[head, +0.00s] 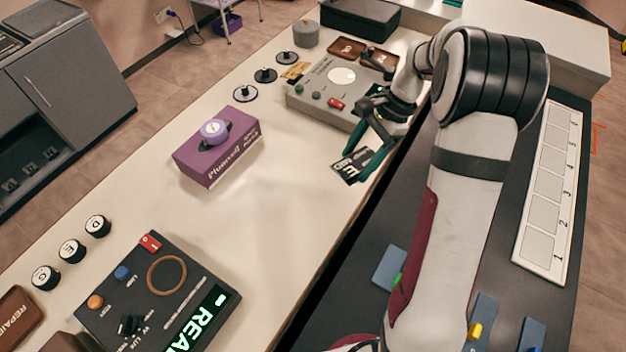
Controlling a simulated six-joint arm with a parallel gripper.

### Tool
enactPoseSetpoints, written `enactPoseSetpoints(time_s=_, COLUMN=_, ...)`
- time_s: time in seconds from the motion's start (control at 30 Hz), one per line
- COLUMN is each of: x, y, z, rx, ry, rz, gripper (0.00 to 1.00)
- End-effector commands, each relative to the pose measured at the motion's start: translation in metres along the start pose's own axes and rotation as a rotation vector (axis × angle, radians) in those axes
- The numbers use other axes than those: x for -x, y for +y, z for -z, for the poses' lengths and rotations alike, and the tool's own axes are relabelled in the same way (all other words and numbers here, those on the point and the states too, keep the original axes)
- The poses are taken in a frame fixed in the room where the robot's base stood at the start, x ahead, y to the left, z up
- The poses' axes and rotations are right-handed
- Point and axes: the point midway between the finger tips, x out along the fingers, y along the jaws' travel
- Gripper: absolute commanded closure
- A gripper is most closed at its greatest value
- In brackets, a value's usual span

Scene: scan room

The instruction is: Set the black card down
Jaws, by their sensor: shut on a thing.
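The black card (345,170) with white lettering is at my gripper's tips, over the cream counter (290,205) near its dark edge. My gripper (364,158) has dark teal fingers and is shut on the card. The fingers hide part of the card. I cannot tell whether the card touches the counter or hangs just above it.
A grey device (325,98) with a white dial and red switch stands behind the card. A purple box (218,155) with a purple-topped knob sits left. A dark device (155,295) with a lit display is at front left. The counter between is clear.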

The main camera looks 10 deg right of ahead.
Motion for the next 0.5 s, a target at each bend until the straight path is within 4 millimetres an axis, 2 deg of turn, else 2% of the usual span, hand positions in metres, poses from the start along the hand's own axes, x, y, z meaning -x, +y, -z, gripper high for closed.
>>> enactPoseSetpoints(time_s=0.1, x=-0.034, y=-0.026, z=-0.017, rx=0.006, ry=-0.003, rz=-0.007, gripper=0.90)
enactPoseSetpoints(time_s=0.27, x=-0.068, y=-0.056, z=-0.032, rx=0.004, ry=-0.001, rz=-0.003, gripper=0.90)
enactPoseSetpoints(time_s=0.37, x=-0.078, y=-0.064, z=-0.037, rx=0.002, ry=0.000, rz=-0.002, gripper=0.90)
enactPoseSetpoints(time_s=0.5, x=-0.095, y=-0.066, z=-0.031, rx=-0.001, ry=-0.001, rz=-0.003, gripper=0.90)
